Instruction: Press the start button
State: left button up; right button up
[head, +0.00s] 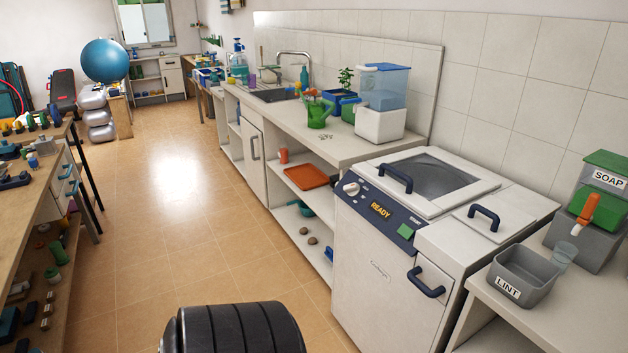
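The panel's display (381,210) reads READY in orange. A white knob (350,188) sits at the panel's left end. The lid with a dark window (432,175) is down. Neither of my grippers is in view. A black ribbed part (235,328) shows at the bottom edge; I cannot tell if it is mine.
A grey LINT bin (521,279) and a SOAP dispenser (597,210) stand on the counter at right. A counter with a sink (278,93) runs left of the machine. The tiled floor (170,220) is clear to the left, up to a workbench (45,185).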

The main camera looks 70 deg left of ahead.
aim_at(404, 230)
jog(key=u, duration=1.75)
